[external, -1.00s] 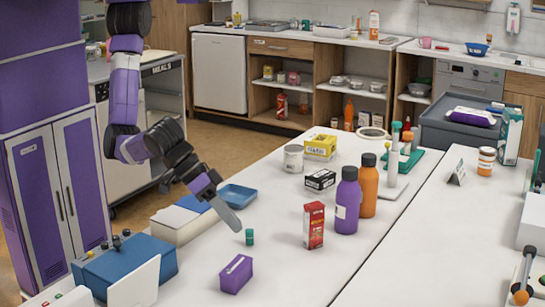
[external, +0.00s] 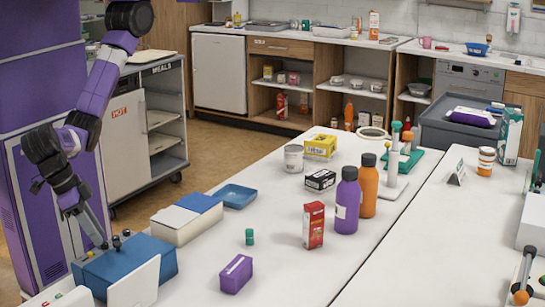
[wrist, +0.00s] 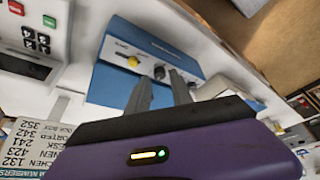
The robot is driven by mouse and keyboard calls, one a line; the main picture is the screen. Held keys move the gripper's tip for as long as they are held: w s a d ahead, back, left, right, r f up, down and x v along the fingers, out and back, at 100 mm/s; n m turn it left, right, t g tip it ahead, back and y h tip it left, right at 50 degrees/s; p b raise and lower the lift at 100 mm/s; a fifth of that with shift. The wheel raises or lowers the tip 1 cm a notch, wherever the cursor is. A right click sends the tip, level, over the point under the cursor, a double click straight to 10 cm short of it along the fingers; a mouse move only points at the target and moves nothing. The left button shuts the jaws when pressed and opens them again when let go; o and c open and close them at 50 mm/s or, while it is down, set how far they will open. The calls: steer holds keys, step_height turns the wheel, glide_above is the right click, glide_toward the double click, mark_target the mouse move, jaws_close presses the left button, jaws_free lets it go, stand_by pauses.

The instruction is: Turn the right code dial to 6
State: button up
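A blue box (external: 145,262) stands at the near left end of the white table. It carries small knobs, and the wrist view shows a yellow knob (wrist: 132,62) and a black knob (wrist: 159,72) to its right on the box's panel (wrist: 118,50). My gripper (external: 104,246) points down at the box top among the knobs. In the wrist view my gripper (wrist: 162,77) has its fingers apart, with the black knob near and between the tips. I cannot tell if they touch it. The right finger hides part of the panel. Dial numbers are too small to read.
A white panel (external: 135,285) leans beside the box. A white-and-blue container (external: 180,225), a green-capped vial (external: 250,237) and a purple box (external: 236,274) stand to the right. The wrist view shows number cards (wrist: 25,150) and a unit with red and green buttons (wrist: 30,35).

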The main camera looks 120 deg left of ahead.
steer(key=shift+x, duration=0.85)
jaws_close()
steer(key=shift+a+r+m+p, duration=0.1)
steer(key=shift+m+p, duration=0.2)
steer(key=shift+p, duration=0.15)
